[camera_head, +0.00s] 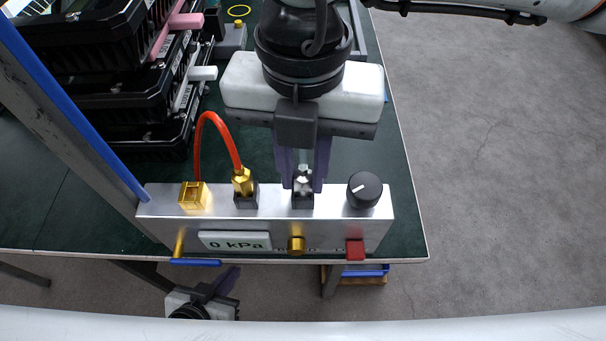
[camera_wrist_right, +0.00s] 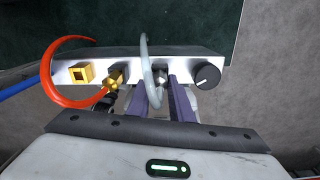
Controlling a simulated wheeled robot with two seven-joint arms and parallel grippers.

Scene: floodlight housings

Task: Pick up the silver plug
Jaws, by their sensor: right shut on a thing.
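The silver plug (camera_head: 303,178) stands upright at a dark socket (camera_head: 302,201) on top of a silver test box (camera_head: 270,207). It also shows in the right wrist view (camera_wrist_right: 161,77), with a pale translucent hose (camera_wrist_right: 147,65) arching from it. My right gripper (camera_head: 303,184) comes down from above, its purple fingers shut on the silver plug from both sides. The plug's lower end is partly hidden, so I cannot tell whether it is still seated. My left gripper (camera_head: 226,282) is low, beyond the table's front edge; its finger gap is unclear.
A gold plug (camera_head: 243,182) with a red hose (camera_head: 203,132) stands left of the silver plug, beside a gold socket (camera_head: 194,196). A black knob (camera_head: 364,189) is at right. Black floodlight housings (camera_head: 130,95) are stacked at back left. A blue-edged post (camera_head: 75,115) crosses the left.

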